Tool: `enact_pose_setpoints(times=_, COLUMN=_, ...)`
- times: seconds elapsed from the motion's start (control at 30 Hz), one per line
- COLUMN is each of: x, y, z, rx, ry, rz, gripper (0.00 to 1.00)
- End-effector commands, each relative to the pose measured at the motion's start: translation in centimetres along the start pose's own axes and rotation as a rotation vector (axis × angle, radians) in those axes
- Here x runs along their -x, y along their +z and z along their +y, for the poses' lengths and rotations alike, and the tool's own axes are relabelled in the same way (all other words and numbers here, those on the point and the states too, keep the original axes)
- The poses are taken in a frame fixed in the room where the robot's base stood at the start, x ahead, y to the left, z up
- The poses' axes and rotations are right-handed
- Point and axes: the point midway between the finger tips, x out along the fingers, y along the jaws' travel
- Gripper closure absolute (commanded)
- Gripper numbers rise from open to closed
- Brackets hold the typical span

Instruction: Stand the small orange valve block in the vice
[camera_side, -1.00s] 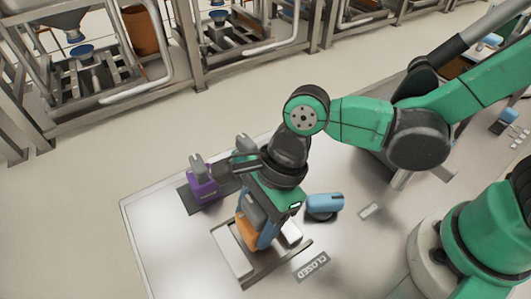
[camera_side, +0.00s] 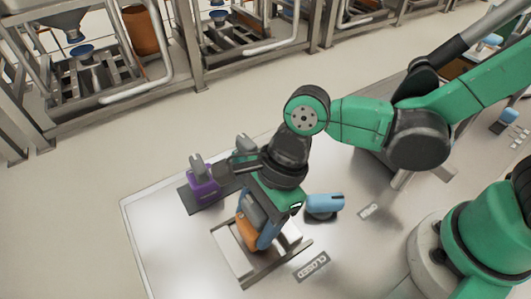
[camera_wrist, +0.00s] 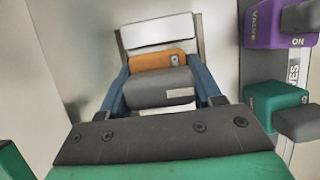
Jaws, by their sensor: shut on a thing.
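The small orange valve block (camera_side: 246,234) has a grey handle and sits between the blue fingers of my gripper (camera_side: 257,231). In the wrist view the orange block (camera_wrist: 163,60) shows beyond its grey handle, with a finger on each side of my gripper (camera_wrist: 161,82). My gripper is shut on it. The vice (camera_side: 232,254) has pale jaws in a metal frame, and the block is at the gap between them. One pale jaw of the vice (camera_wrist: 157,32) shows behind the block. The block's underside is hidden, so I cannot tell whether it touches the vice floor.
A purple valve block (camera_side: 205,190) and a green valve block (camera_side: 241,157) stand on a dark strip behind the vice. A blue part (camera_side: 323,204) lies to the right. A CLOSED label (camera_side: 312,266) is beside the vice. The table's left side is clear.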

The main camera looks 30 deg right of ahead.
Motion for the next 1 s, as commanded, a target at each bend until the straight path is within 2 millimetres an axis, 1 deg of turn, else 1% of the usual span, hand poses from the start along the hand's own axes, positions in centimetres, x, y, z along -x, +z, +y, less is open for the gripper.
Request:
enact_pose_setpoints(times=0.27, x=-0.11, y=-0.04, z=-0.01, rx=0.000, ry=0.000, rz=0.000, gripper=1.00)
enact_pose_setpoints(times=0.6, x=-0.87, y=-0.34, z=-0.02, rx=0.000, ry=0.000, rz=0.000, gripper=1.00)
enact_pose_setpoints(times=1.0, x=-0.92, y=-0.38, z=0.00, rx=0.000, ry=0.000, rz=0.000, gripper=1.00)
